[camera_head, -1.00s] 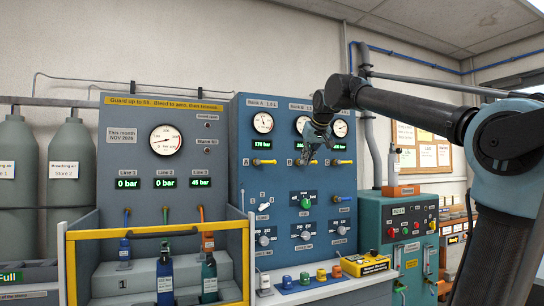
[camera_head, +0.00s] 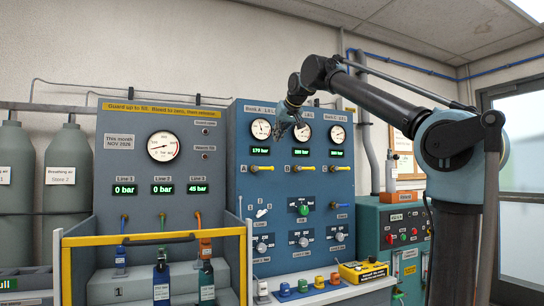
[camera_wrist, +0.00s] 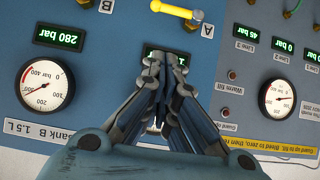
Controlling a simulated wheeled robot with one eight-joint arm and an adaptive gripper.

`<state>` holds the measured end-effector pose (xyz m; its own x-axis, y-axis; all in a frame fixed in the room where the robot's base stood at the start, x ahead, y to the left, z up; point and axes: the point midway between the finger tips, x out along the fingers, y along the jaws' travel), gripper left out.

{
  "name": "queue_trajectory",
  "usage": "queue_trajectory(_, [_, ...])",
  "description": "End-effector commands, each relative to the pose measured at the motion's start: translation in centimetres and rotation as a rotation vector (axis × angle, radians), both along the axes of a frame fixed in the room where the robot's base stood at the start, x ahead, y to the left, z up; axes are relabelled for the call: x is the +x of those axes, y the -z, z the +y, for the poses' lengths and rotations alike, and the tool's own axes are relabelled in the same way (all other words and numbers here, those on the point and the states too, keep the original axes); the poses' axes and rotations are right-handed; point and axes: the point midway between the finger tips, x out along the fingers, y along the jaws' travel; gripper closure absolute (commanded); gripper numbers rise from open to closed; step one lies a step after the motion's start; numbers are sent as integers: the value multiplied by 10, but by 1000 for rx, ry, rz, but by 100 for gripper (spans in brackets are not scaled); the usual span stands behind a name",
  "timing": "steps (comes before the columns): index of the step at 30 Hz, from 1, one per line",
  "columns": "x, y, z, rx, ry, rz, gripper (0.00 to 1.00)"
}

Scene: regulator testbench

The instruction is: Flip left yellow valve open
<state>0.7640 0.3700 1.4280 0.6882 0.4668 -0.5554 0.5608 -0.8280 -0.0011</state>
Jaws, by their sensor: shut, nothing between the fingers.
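The left yellow valve (camera_head: 263,168) is a yellow lever on the blue panel, beside the "A" label and below the 170 bar readout. It lies about horizontal. In the upside-down wrist view its yellow lever (camera_wrist: 172,9) shows at the top edge, with a silver end at its right. My gripper (camera_head: 280,132) is in front of the panel, between the left and middle gauges, above and right of the valve. In the wrist view my gripper (camera_wrist: 163,58) has its fingers together and empty. It covers most of a green readout and is apart from the lever.
Two similar yellow valves, B (camera_head: 306,168) and C (camera_head: 341,168), sit to the right in the same row. A yellow guard rail (camera_head: 150,237) stands before the grey panel at the left. Colored knobs and a yellow box (camera_head: 363,272) sit on the ledge below.

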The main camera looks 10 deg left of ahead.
Motion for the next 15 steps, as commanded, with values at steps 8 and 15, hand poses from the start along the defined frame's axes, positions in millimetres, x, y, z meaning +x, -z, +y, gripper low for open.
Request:
queue_trajectory(8, [25,20,17,0,1,0,100])
queue_trajectory(15, [54,43,36,0,1,0,100])
